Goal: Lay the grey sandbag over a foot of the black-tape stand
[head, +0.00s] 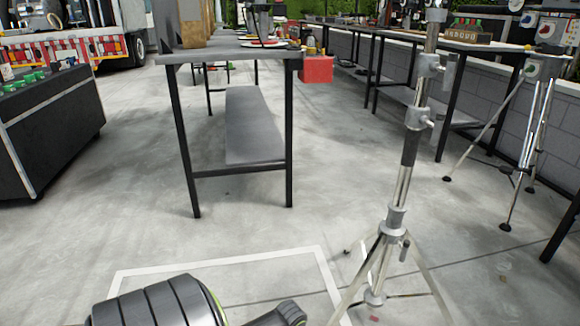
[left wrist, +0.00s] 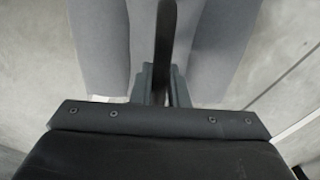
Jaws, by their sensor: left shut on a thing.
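My left gripper (left wrist: 163,85) is shut on the dark strap (left wrist: 165,40) of the grey sandbag (left wrist: 100,45) in the left wrist view. The bag's two halves hang on either side of the strap, with pale floor around them. The black-tape stand (head: 398,190) is upright at right of centre in the head view, with a black band on its silver column. Its splayed legs run down to the bottom edge, where some feet are cut off. Neither the sandbag nor my grippers show in the head view; only a part of my arm shows at the bottom.
Another silver stand (head: 531,130) with spread legs is at the right, beside a long row of tables. A table (head: 232,54) with a lower shelf is at the centre back, with a red box (head: 316,69) at its corner. White lines (head: 220,262) mark the open floor in front.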

